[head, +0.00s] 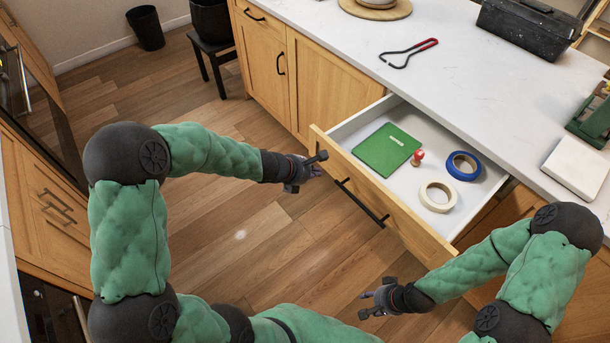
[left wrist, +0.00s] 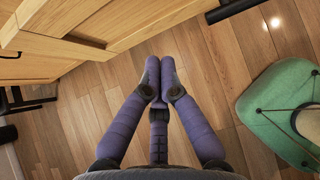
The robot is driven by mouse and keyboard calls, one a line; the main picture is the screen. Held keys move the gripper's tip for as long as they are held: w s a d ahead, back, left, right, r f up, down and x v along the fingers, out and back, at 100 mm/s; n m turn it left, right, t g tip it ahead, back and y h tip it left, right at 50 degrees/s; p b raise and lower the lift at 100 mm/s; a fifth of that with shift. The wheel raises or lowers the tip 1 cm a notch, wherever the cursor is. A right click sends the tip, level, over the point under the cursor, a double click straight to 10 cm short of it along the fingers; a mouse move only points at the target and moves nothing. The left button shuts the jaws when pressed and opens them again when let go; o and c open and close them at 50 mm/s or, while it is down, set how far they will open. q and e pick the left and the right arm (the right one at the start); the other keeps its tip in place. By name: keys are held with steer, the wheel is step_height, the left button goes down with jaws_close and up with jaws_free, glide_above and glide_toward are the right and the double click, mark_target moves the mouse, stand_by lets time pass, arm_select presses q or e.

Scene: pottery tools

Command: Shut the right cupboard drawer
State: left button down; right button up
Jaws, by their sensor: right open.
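The right cupboard drawer (head: 335,130) is pulled well out from under the white worktop. Its wooden front (head: 400,210) has a long black handle (head: 360,202). Inside lie a green book (head: 386,150), a red stamp (head: 417,157), a blue tape roll (head: 463,166) and a cream tape roll (head: 437,196). My left gripper (head: 316,165) is just outside the left end of the drawer front; I cannot tell whether it touches. In the left wrist view its purple fingers (left wrist: 161,76) meet at the tips with nothing between them. My right gripper (head: 368,302) is open and empty, low in front of the drawer's right end.
Wooden cupboard doors (head: 290,80) stand left of the drawer. The white worktop (head: 470,80) holds a red-handled wire tool (head: 409,52), a black toolbox (head: 527,28) and a white block (head: 577,168). The wooden floor (head: 265,240) before the drawer is clear.

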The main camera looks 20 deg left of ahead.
mark_target(332, 166)
arm_select(q)
steer(key=shift+w+d+f, duration=0.1)
steer(key=shift+w+d, duration=0.25)
steer(key=shift+w, duration=0.3)
steer(key=shift+w+d, duration=0.4)
steer(key=shift+w, duration=0.2)
steer(key=shift+w+d+f, duration=0.1)
steer(key=shift+w+d, duration=0.25)
steer(key=shift+w, duration=0.3)
arm_select(e)
steer(key=shift+f, duration=0.3)
